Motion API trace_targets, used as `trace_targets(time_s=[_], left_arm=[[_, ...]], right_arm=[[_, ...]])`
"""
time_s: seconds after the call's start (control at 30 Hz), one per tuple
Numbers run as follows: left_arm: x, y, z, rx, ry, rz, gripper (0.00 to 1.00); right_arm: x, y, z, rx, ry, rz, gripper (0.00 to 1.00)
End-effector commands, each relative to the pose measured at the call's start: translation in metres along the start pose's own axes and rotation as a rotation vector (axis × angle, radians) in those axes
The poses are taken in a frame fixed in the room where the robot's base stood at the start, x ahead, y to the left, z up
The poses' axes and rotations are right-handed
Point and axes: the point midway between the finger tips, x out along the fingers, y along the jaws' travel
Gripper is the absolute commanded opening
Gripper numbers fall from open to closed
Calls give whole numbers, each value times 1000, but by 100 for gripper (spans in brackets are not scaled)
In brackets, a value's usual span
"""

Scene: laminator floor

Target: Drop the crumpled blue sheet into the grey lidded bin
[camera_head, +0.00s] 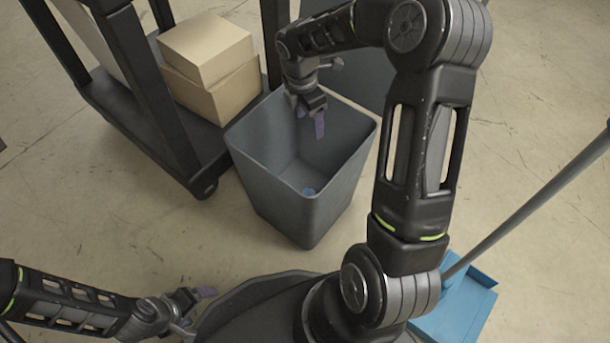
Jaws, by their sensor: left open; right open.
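The grey bin (262,182) stands open on the floor at the picture's centre. A dark grey panel (352,84) rises behind it, which looks like its raised lid, partly hidden by my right arm. A small blue piece (309,191), which looks like the crumpled blue sheet, lies low inside the bin near the front wall. My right gripper (311,117) is open and empty, pointing down over the back of the bin's mouth, apart from the blue piece. My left gripper (196,308) is open and empty at lower left, well in front of the bin.
A dark cart (128,110) with two stacked cardboard boxes (212,70) on its lower shelf stands close to the bin's left. A blue dustpan (462,308) with a long grey handle (540,205) is at lower right. The floor (530,85) at upper right is clear.

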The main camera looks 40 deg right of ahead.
Motion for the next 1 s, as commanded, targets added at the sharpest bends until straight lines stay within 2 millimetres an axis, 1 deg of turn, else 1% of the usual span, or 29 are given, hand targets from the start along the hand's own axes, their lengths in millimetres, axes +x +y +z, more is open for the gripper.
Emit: trace_targets(time_s=[0.23, 0.33, 0.47, 0.6, 0.73, 0.83, 1.0], left_arm=[[0, 0, 0, 0, 0, 0, 82], [-3, 1, 0, 0, -1, 0, 82], [-12, 4, 1, 0, -4, 0, 82], [-23, 7, 1, 1, -10, 0, 82], [-32, 10, 2, 2, -14, 0, 82], [-35, 10, 3, 2, -17, 0, 82], [-35, 10, 3, 2, -19, 0, 82]], right_arm=[[-1, 0, 0, 0, 0, 0, 67], [-6, 0, 0, 0, 0, 1, 67], [-22, 1, 0, 0, 0, 2, 67], [-47, 1, 1, 1, 0, 3, 67], [-66, 1, 0, 0, -1, 2, 67], [-76, 0, 0, 0, 0, 1, 67], [-78, 0, 0, 0, 0, 0, 67]])
